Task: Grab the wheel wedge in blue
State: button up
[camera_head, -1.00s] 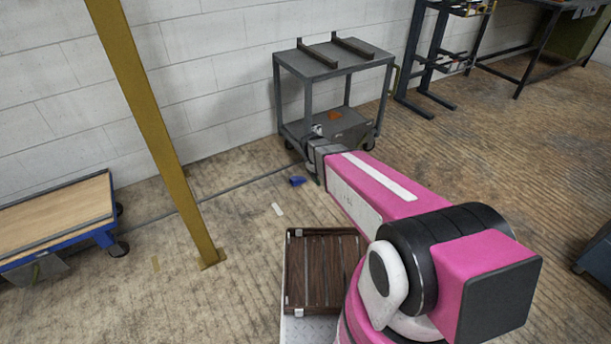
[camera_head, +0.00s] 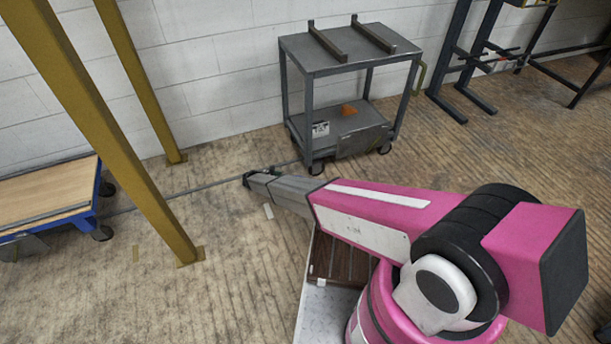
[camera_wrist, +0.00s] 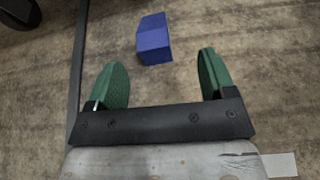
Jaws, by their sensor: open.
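The blue wheel wedge (camera_wrist: 153,38) lies on the floor in the wrist view, beyond and between the tips of my gripper's fingers, slightly left of the middle. My gripper (camera_wrist: 158,78) is open with two green fingers apart and nothing between them. The wedge does not show in the head view, where my arm's end reaches down and left. My gripper shows there (camera_head: 247,179) small and dark, close to the floor, and its fingers are hard to make out.
A grey metal cart (camera_head: 350,95) on casters stands behind the gripper against the wall. A dark rail or cable (camera_wrist: 78,75) runs along the floor. Yellow posts (camera_head: 110,130) and a blue-framed trolley (camera_head: 48,200) stand left. A brown slatted crate (camera_head: 340,262) is near my arm.

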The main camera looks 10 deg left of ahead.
jog(key=shift+w+a+f+n, duration=0.15)
jog(key=shift+a+f, duration=0.05)
jog(key=shift+f, duration=0.2)
jog(key=shift+w+a+f+n, duration=0.15)
jog(key=shift+f, duration=0.2)
jog(key=x, duration=0.7)
jog(key=r+x, duration=0.1)
jog(key=x, duration=0.2)
jog(key=shift+w+d+f, duration=0.15)
jog(key=shift+w+d, duration=0.1)
jog(key=shift+w, duration=0.15)
jog(key=c, duration=1.1)
